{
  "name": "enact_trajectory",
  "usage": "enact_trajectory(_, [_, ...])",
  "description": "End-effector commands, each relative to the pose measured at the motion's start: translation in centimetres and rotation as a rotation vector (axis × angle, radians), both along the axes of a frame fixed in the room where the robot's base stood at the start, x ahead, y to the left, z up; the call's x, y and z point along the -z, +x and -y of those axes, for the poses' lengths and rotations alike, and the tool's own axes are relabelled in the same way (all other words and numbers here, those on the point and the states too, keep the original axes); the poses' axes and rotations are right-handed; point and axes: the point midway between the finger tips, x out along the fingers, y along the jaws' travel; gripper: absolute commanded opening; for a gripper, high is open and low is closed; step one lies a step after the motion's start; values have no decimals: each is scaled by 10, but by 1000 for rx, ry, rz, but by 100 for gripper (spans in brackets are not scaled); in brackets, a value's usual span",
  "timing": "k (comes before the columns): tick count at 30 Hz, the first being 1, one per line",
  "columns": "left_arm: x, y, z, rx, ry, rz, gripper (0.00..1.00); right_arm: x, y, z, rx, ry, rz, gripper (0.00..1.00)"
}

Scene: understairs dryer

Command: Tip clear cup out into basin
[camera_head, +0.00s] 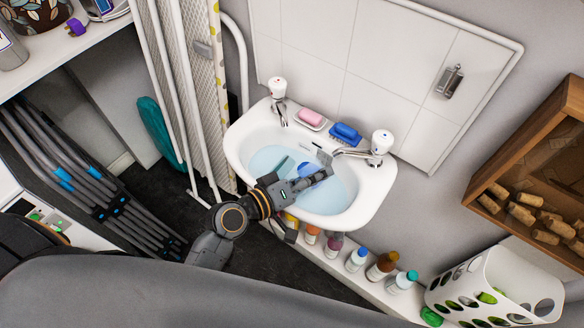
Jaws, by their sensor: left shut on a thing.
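The basin (240,158) is white, wall-mounted and holds pale blue water (335,196). My left gripper (320,177) reaches in from the lower left over the middle of the basin. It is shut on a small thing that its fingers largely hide. A rounded blue patch (308,169) shows at the fingers; this seems to be the clear cup, but its outline and tilt are hard to make out. My right gripper is not in view.
Two taps (278,88) (381,143) stand on the basin's back rim, with pink soap (311,117) and a blue brush (345,132) between them. Several bottles (356,260) line a ledge below.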

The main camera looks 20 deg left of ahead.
Motion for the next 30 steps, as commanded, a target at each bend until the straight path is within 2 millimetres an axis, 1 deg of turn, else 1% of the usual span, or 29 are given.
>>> enact_trajectory(30, [6, 0, 0, -1, -104, -50, 18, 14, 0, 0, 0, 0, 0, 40])
